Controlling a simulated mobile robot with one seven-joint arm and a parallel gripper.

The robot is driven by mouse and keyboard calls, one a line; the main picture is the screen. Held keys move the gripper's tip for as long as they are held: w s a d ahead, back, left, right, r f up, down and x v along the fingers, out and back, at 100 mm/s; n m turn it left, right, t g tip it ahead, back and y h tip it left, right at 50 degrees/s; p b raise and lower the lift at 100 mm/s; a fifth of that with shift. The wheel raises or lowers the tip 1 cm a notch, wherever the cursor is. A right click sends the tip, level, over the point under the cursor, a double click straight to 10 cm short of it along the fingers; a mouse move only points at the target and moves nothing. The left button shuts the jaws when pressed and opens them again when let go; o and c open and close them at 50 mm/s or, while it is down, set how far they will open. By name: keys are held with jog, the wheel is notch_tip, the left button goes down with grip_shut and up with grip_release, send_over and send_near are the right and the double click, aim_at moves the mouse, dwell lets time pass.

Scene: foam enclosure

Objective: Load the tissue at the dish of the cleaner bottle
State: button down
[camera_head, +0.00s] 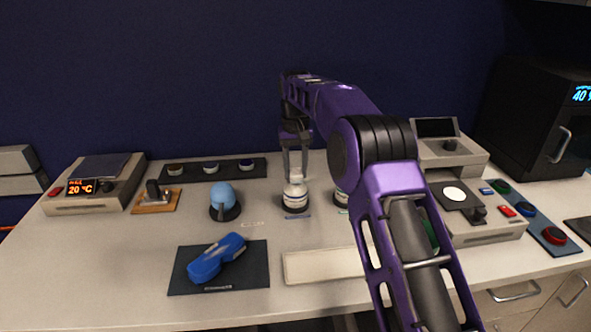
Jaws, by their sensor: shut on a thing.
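My gripper (296,172) points down over a white bottle (295,193) with a dark base, near the middle of the bench. It is shut on a small white piece, the tissue (297,174), at or just above the bottle's top. I cannot tell whether the tissue touches the dish there. A second white bottle (341,198) stands just to the right, partly hidden behind my purple arm. Labels on the bench by the bottles are too small to read, so I cannot tell which one is the cleaner bottle.
A blue round-topped item (223,198) stands left of the bottles. A blue tool (216,258) lies on a dark mat (255,276) in front. A pale flat tray (322,266) lies front centre. Instruments stand left (84,200) and right (480,232). My arm hides the bench right of centre.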

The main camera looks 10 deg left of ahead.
aim_at(295, 172)
jog(key=shift+r, duration=3.4)
